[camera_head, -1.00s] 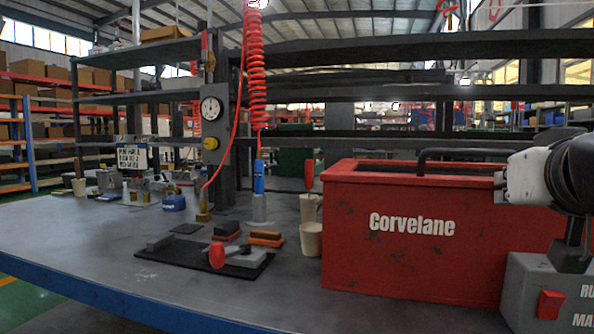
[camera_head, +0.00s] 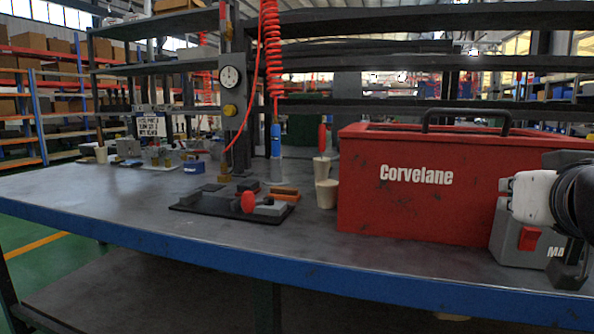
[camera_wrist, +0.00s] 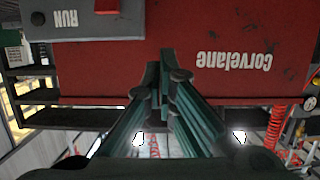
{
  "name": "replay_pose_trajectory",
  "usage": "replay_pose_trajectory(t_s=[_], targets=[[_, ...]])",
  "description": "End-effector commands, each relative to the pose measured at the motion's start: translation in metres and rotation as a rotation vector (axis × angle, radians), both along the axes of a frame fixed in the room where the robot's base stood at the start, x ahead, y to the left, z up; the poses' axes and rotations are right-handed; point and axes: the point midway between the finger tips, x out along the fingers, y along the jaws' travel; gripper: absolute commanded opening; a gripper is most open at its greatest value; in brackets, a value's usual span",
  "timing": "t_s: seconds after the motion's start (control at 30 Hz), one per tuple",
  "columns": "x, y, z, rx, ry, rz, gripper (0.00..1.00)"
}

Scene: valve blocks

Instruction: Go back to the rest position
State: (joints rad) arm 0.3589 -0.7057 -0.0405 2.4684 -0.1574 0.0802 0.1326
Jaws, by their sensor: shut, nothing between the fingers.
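My gripper (camera_wrist: 165,78) shows in the wrist view with its dark green fingers close together and nothing between them. The red Corvelane box (camera_wrist: 220,85) fills much of that view, upside down, beyond the fingertips. In the head view, part of my white and black arm (camera_head: 540,198) is at the right edge, in front of the right end of the red box (camera_head: 420,205). My fingers cannot be made out clearly there.
A grey box with a red switch (camera_head: 528,238) stands at the right, partly behind my arm. A dark mat (camera_head: 185,208) with blocks and a red knob (camera_head: 248,202), a beige cup (camera_head: 327,194) and a hanging blue tool (camera_head: 276,140) are left of the red box. The bench's left front is clear.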

Motion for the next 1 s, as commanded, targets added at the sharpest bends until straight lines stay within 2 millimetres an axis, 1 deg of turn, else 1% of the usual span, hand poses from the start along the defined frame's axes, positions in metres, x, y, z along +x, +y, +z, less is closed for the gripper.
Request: replay_pose_trajectory(t_s=[0.07, 0.13, 0.17, 0.27, 0.3, 0.37, 0.4, 0.47, 0.5, 0.6, 0.7, 0.87, 0.9, 1.0], targets=[[-0.002, 0.006, -0.012, 0.017, 0.044, 0.011, 0.00], [-0.007, 0.016, -0.030, 0.044, 0.119, 0.029, 0.00], [-0.011, 0.021, -0.040, 0.058, 0.163, 0.039, 0.00], [-0.030, 0.045, -0.079, 0.114, 0.343, 0.082, 0.00], [-0.041, 0.056, -0.095, 0.136, 0.422, 0.101, 0.00], [-0.060, 0.071, -0.115, 0.163, 0.540, 0.132, 0.00], [-0.073, 0.080, -0.128, 0.181, 0.616, 0.152, 0.00], [-0.094, 0.093, -0.143, 0.202, 0.725, 0.180, 0.00], [-0.108, 0.100, -0.152, 0.213, 0.792, 0.197, 0.00], [-0.140, 0.115, -0.166, 0.233, 0.938, 0.236, 0.00], [-0.169, 0.126, -0.175, 0.246, 1.063, 0.269, 0.00], [-0.214, 0.139, -0.182, 0.259, 1.248, 0.318, 0.00], [-0.219, 0.140, -0.178, 0.261, 1.270, 0.323, 0.00], [-0.212, 0.139, -0.161, 0.259, 1.249, 0.320, 0.00]])
